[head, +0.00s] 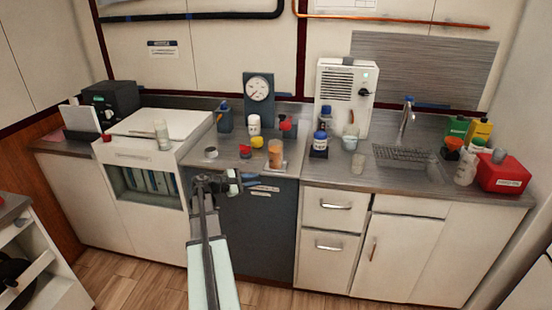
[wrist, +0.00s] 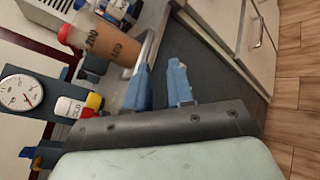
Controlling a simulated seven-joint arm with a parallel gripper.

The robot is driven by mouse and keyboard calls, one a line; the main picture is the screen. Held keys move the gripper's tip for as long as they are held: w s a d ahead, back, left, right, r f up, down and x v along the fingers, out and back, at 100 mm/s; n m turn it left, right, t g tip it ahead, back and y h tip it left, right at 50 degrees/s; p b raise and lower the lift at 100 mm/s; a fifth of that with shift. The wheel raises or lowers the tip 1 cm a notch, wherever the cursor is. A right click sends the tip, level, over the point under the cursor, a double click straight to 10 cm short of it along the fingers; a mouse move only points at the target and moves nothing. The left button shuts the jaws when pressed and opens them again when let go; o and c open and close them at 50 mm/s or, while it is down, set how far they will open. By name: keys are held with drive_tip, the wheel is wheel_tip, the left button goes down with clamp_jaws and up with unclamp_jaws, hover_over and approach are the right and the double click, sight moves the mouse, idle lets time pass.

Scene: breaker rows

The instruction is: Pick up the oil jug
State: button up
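No label reading oil shows clearly, so I cannot tell for sure which container is the oil jug. A clear container with brown contents, dark markings and a red-orange cap (head: 275,155) stands upright near the counter's front edge; it also shows in the wrist view (wrist: 108,45). A yellow jug (head: 481,130) and a green jug (head: 457,127) stand at the far right, by the sink. My gripper (head: 245,183) is at the counter's front edge, left of the brown container and apart from it. Its blue fingers (wrist: 162,85) are spread with nothing between them.
A white bottle (head: 253,125), a yellow item (head: 257,142) and a gauge stand (head: 259,95) are behind my gripper. A blue bottle (head: 320,141) and a white cup (head: 350,142) stand right of the brown container.

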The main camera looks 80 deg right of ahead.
sight(272, 165)
drive_tip(key=s+d+r+n, duration=0.1)
drive_tip(key=s+d+n, duration=0.1)
drive_tip(key=s+d+r+n+g+h, duration=0.1)
drive_tip(key=s+r+n, duration=0.1)
drive_tip(key=n, duration=0.1)
drive_tip(key=s+d+r+n+g, duration=0.1)
drive_tip(key=s+d+n, duration=0.1)
drive_tip(key=n, duration=0.1)
drive_tip(key=shift+s+d+r, duration=0.2)
drive_tip(key=shift+s+d, duration=0.05)
drive_tip(key=shift+d, duration=0.05)
drive_tip(key=shift+r+x, duration=0.15)
drive_tip(key=shift+x, duration=1.3)
drive_tip(key=shift+r+x, duration=0.15)
drive_tip(key=shift+x, duration=1.25)
clamp_jaws()
